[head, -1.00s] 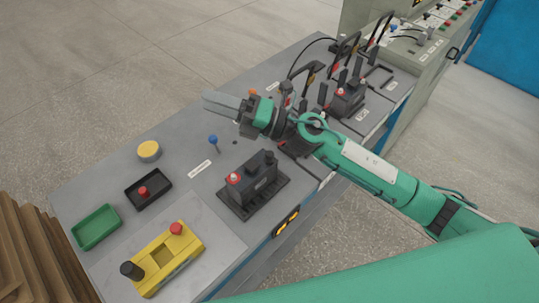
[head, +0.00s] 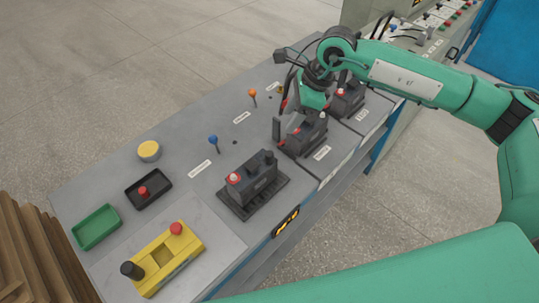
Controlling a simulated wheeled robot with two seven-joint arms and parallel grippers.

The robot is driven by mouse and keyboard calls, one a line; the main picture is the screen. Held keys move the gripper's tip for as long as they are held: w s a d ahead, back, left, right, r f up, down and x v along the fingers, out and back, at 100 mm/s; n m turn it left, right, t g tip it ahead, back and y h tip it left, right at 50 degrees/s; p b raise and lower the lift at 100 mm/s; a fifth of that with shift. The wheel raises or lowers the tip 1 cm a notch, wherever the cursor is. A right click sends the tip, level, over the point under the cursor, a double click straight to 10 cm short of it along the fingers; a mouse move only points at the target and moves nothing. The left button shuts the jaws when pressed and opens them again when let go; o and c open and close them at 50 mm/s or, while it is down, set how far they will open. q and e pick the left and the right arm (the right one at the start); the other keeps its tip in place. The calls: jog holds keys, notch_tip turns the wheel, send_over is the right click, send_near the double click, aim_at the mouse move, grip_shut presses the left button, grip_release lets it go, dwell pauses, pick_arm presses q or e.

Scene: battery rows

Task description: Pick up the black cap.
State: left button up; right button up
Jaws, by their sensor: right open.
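A black cap-like knob (head: 131,270) stands upright at the near left end of the yellow block (head: 157,281). Dark round tops also show on the near battery (head: 250,186), so I cannot tell for sure which piece is the black cap. My right gripper (head: 309,114) points down at the middle battery (head: 303,138), far from the knob on the yellow block. It is open; its fingertips are mostly hidden, and I cannot tell whether they touch anything. My left gripper is not in view.
A red cap (head: 143,191) lies in a black tray (head: 160,200). A green tray (head: 84,239) is empty. A yellow round piece (head: 148,151), a blue pin (head: 213,140) and an orange pin (head: 252,93) stand on the bench. The bench's left back area is clear.

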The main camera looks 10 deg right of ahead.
jog(key=p, duration=0.2)
send_over(270, 153)
jog(key=d, duration=0.2)
notch_tip(270, 153, down, 8)
jog(key=p+x, duration=0.3)
jog(key=x, duration=0.1)
jog(key=shift+s+d+f, duration=0.1)
jog(key=shift+s, duration=0.2)
jog(key=shift+w+f, duration=0.1)
jog(key=shift+f, duration=0.3)
jog(key=shift+c, duration=0.2)
jog(key=c, duration=1)
